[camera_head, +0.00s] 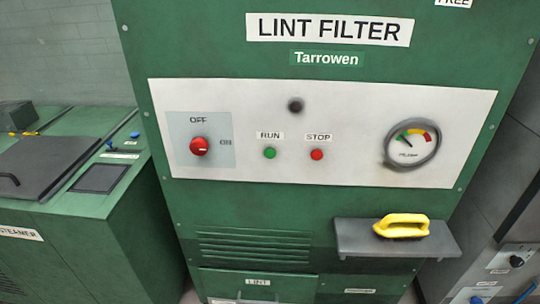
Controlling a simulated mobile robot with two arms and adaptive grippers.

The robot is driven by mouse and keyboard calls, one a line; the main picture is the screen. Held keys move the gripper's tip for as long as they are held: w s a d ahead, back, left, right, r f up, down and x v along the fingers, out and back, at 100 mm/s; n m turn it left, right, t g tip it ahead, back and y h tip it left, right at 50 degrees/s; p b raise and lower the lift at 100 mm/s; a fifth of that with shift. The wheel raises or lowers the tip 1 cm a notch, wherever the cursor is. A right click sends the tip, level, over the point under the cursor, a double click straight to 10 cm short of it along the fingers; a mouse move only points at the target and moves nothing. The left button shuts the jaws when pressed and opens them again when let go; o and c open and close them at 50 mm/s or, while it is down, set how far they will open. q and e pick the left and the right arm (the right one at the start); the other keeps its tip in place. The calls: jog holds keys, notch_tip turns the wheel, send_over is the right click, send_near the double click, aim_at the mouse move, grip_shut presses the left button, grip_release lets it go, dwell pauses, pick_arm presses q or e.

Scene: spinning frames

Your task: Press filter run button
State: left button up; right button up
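The green RUN button (269,153) sits on the pale control panel (345,110) of the green lint filter cabinet (190,40). The red STOP button (317,154) is just to its right. A red rotary knob (200,146) on a grey plate is to its left, under the label OFF. A dark round lamp or knob (295,105) is above the buttons. A round gauge (411,144) is at the panel's right, with its needle in the green part. Neither of my grippers shows in the head view.
A grey shelf (365,242) with a yellow handled object (402,226) juts out at the lower right. Vent slots (255,245) are below the panel. A green steamer (80,215) stands at the left and a grey machine (490,210) at the right. The space before the buttons is clear.

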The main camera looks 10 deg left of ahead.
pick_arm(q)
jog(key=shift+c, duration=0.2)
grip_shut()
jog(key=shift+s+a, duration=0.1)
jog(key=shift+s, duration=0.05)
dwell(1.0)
